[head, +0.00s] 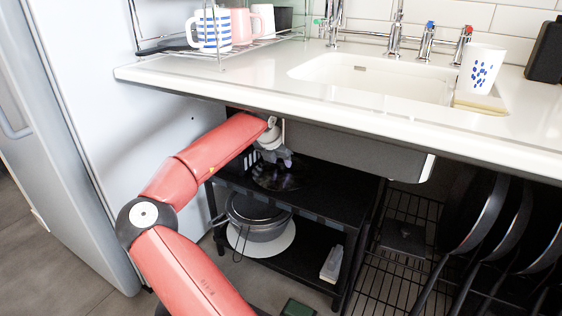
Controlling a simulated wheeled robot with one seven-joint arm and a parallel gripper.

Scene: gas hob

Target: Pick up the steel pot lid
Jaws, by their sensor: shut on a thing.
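My red arm reaches under the counter to the upper black shelf. My gripper (284,162) is small and partly hidden in the shade there, just above a dark, shiny round thing (277,179) that looks like the steel pot lid. It is shut on that lid, near the lid's middle. The exact grip is too dark to make out. I cannot tell whether the lid touches the shelf.
The black shelf unit (328,205) holds a steel pot (258,218) on its lower level. The counter edge (330,118) and grey sink underside (345,152) lie close above the arm. Pans (480,215) hang at the right; a white cabinet side (95,115) stands left.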

